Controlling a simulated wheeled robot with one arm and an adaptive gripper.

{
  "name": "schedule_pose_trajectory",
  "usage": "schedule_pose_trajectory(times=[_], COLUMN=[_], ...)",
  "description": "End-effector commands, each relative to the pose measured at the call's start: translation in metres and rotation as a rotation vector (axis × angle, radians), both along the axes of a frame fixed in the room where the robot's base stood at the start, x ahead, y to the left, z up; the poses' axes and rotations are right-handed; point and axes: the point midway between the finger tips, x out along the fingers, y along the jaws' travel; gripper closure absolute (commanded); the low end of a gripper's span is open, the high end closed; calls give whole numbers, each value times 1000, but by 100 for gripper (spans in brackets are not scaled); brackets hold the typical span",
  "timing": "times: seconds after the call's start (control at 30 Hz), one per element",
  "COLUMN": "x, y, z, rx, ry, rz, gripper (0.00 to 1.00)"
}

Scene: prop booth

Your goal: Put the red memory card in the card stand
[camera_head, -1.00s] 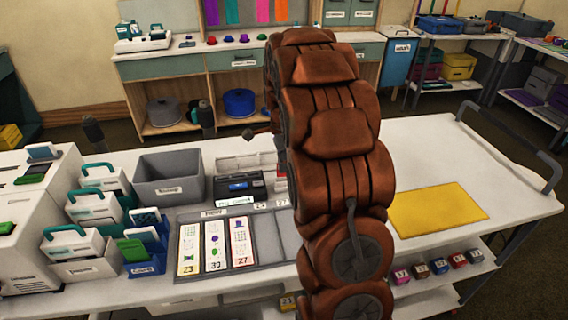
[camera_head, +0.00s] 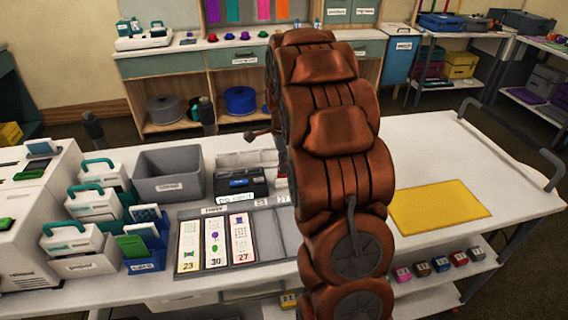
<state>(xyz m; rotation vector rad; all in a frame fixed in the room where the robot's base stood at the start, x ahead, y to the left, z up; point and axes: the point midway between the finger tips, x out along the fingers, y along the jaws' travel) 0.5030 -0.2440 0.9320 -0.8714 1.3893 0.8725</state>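I see no red memory card in this view. A blue holder (camera_head: 146,262) at the left of the white table has a green card (camera_head: 132,246) and blue-and-white pieces in it; I cannot tell whether it is the card stand. My brown arm rises through the middle of the picture and hides part of the table behind it. My gripper cannot be made out; the arm seems to cover it.
A grey tray (camera_head: 260,264) holds several numbered picture strips. Behind it are a grey bin (camera_head: 168,174) and a black box (camera_head: 238,186). White handled cases (camera_head: 70,241) crowd the left. A yellow mat (camera_head: 438,207) lies right of my arm, with bare tabletop around it.

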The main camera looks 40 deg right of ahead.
Motion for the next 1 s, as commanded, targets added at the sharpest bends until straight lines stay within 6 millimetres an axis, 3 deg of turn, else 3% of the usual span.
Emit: schedule_pose_trajectory(times=[0.83,1.0], x=[0,0], y=[0,0], z=[-13,-13], rx=[0,0], ry=[-1,-1], rz=[0,0], gripper=[100,78])
